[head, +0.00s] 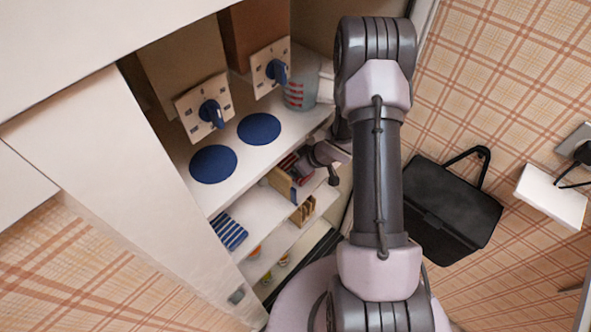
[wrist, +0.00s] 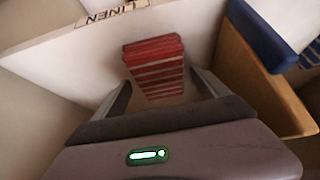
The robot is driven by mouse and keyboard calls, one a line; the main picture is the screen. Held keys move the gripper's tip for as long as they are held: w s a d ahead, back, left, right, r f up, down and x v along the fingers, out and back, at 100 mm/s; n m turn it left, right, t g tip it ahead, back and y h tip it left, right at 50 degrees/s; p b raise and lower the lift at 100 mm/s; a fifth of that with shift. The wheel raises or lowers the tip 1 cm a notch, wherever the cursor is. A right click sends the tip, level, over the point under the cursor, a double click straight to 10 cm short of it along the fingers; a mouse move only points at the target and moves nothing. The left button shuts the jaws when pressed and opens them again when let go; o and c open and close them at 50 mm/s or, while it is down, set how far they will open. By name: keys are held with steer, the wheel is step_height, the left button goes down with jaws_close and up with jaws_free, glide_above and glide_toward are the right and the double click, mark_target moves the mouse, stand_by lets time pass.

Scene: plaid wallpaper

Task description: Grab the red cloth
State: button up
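The red cloth, folded with pale stripes, shows in the wrist view (wrist: 154,62) between and beyond my two fingers. My gripper (wrist: 162,82) is open, with one finger to the left of the cloth and one to the right. Small gaps show between the fingers and the cloth, and I cannot tell how far in depth they reach past it. In the head view the red cloth (head: 291,162) shows only in part on a shelf, beside my gripper (head: 308,163), which reaches into the cabinet from the right.
A wooden divider (wrist: 250,75) with a blue piece (wrist: 265,35) stands right of the cloth. A white panel labelled LINEN (wrist: 112,13) is behind it. A blue striped cloth (head: 229,231) lies further along the shelf. A cup (head: 300,92) and blue discs (head: 213,164) are on the shelf above.

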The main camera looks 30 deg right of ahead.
steer(key=c, duration=1.3)
